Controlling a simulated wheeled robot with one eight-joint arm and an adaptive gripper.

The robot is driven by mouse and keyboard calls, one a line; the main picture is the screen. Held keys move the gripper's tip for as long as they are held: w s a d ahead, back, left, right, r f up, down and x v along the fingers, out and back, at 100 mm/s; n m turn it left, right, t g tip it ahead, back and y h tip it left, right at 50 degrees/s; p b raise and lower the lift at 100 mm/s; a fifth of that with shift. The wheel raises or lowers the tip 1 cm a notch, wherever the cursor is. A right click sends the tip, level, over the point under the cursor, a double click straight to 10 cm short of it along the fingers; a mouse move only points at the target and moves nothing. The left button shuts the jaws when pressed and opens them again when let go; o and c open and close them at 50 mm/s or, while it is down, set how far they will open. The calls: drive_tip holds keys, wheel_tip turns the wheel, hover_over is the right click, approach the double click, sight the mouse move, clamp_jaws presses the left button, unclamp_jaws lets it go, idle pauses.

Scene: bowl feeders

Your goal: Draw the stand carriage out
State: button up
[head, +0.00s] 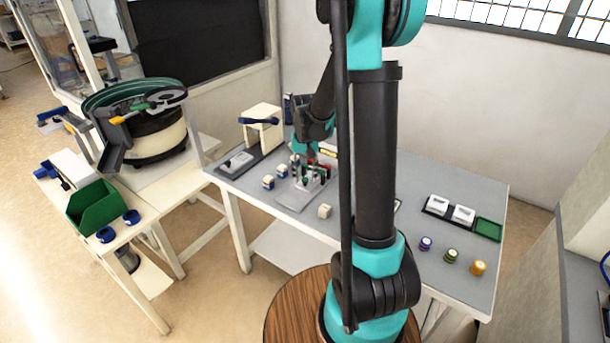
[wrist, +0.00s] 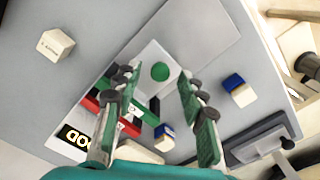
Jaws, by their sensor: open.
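The cream stand (head: 261,132) with a blue handle is at the back left of the grey table. In front of it, what looks like its carriage (head: 237,162), a pale grey block with a dark knob, sits on the dark base. In the wrist view, the carriage (wrist: 276,166) shows in part at the bottom right, with its dark knob. My gripper (head: 306,150) is right of the carriage, low over the middle of the table. In the wrist view, my gripper (wrist: 158,80) is open, its green-padded fingers apart. A white plate with a green disc (wrist: 160,72) shows between them.
Blue-and-white cubes (wrist: 236,90) lie between my gripper and the stand. A cream cube (wrist: 55,45) is on the other side. Red and green parts (wrist: 92,103) stand close to the fingers. A bowl feeder (head: 145,125) and green bin (head: 95,207) are at left.

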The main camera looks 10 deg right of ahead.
drive_tip(key=shift+f, duration=0.1)
drive_tip(key=shift+c, duration=0.3)
clamp_jaws()
drive_tip(key=s+a, duration=0.6)
idle(0.4)
drive_tip(key=shift+o, duration=0.3)
unclamp_jaws()
